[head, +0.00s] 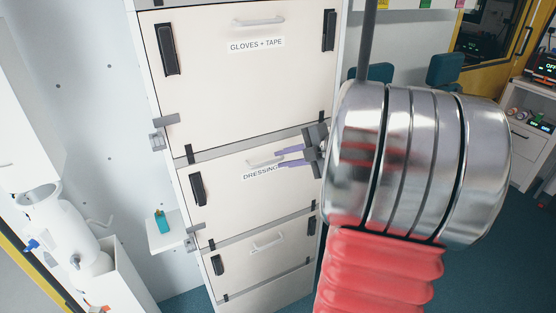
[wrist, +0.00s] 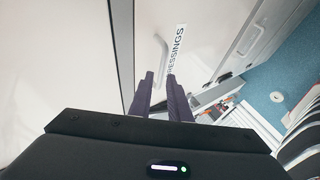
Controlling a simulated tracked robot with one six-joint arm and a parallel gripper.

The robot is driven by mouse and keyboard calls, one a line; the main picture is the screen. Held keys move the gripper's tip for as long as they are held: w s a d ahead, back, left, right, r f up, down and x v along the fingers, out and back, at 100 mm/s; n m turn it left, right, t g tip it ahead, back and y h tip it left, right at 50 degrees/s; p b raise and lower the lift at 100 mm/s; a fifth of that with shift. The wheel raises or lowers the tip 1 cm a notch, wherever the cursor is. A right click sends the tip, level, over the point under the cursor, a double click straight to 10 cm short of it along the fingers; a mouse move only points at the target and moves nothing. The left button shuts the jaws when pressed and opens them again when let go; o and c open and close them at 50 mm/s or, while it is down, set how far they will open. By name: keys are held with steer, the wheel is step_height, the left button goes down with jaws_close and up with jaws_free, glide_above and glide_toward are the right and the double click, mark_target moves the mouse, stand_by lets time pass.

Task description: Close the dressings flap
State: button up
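The dressings flap (head: 232,190) is a cream panel in the tall cabinet, below the gloves and tape panel. It looks flush or nearly flush with the cabinet front; I cannot tell whether it is latched. Its pale handle (head: 264,162) is at the top, above the label, which my gripper partly overlaps. My gripper (head: 278,159) has two purple fingers held apart, with nothing visible between them. The fingers point at the flap beside the right end of the handle. In the wrist view the handle (wrist: 160,52) and label (wrist: 176,50) lie just beyond the fingertips; contact is unclear.
The gloves and tape panel (head: 240,80) above is closed, and another handled panel (head: 262,258) is below. A white counter (head: 528,130) stands at far right. Blue floor shows beyond the cabinet.

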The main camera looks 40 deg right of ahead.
steer(key=v, duration=0.6)
steer(key=shift+s, duration=0.45)
steer(key=shift+a, duration=0.1)
steer(key=a+f+n+g+y, duration=0.15)
steer(key=a+n+g, duration=0.35)
steer(key=a+n, duration=1.6)
steer(key=s+a+f+n+h, duration=0.1)
steer(key=s+a+n, duration=0.3)
steer(key=n, duration=1.2)
steer(key=s+a+f+n+h, duration=0.1)
steer(key=s+a+n+h, duration=0.2)
steer(key=a+n, duration=0.7)
steer(key=s+n, duration=0.2)
steer(key=n, duration=0.5)
steer(key=shift+g, duration=0.4)
